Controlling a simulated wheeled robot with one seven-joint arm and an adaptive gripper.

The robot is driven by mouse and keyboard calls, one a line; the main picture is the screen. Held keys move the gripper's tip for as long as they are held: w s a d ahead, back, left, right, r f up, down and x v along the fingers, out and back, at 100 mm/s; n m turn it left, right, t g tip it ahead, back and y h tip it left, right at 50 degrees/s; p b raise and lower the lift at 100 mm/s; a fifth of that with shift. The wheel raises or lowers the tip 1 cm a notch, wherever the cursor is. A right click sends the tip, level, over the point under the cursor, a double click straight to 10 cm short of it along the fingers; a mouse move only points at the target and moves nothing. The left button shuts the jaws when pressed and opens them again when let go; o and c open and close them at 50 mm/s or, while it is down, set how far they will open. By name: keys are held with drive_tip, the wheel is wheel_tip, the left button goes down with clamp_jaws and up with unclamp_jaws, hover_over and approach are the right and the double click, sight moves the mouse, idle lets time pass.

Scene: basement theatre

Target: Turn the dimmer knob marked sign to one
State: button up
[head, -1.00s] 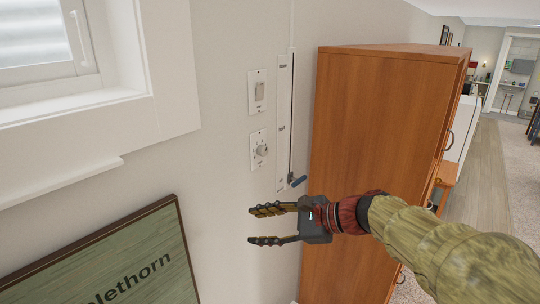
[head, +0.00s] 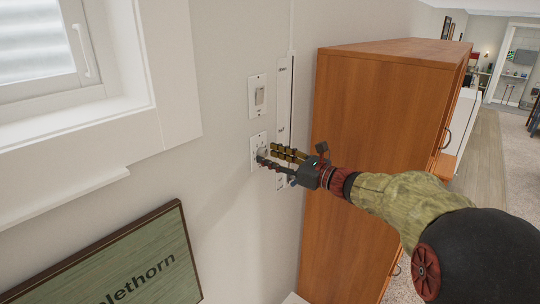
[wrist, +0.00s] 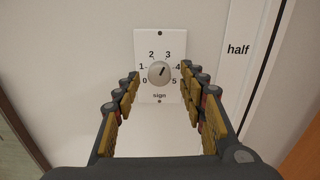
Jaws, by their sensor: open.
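The dimmer knob (wrist: 159,74) is a round light knob on a white wall plate (wrist: 144,94) marked "sign", with numbers 0 to 5 around it. Its dark pointer line leans up and to the right, toward about 3. My gripper (wrist: 160,88) is open, with one finger on each side of the knob and a gap to it on both sides. In the head view my gripper (head: 268,155) is at the plate (head: 254,139) and hides most of the knob. I cannot tell how far the fingertips are from the wall.
A wooden cabinet (head: 365,130) stands close on the right. A framed green sign (head: 130,265) is at lower left.

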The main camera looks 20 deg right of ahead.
drive_tip(key=shift+w+a, duration=0.2)
drive_tip(key=shift+w, duration=0.1)
drive_tip(key=shift+c, duration=0.4)
clamp_jaws()
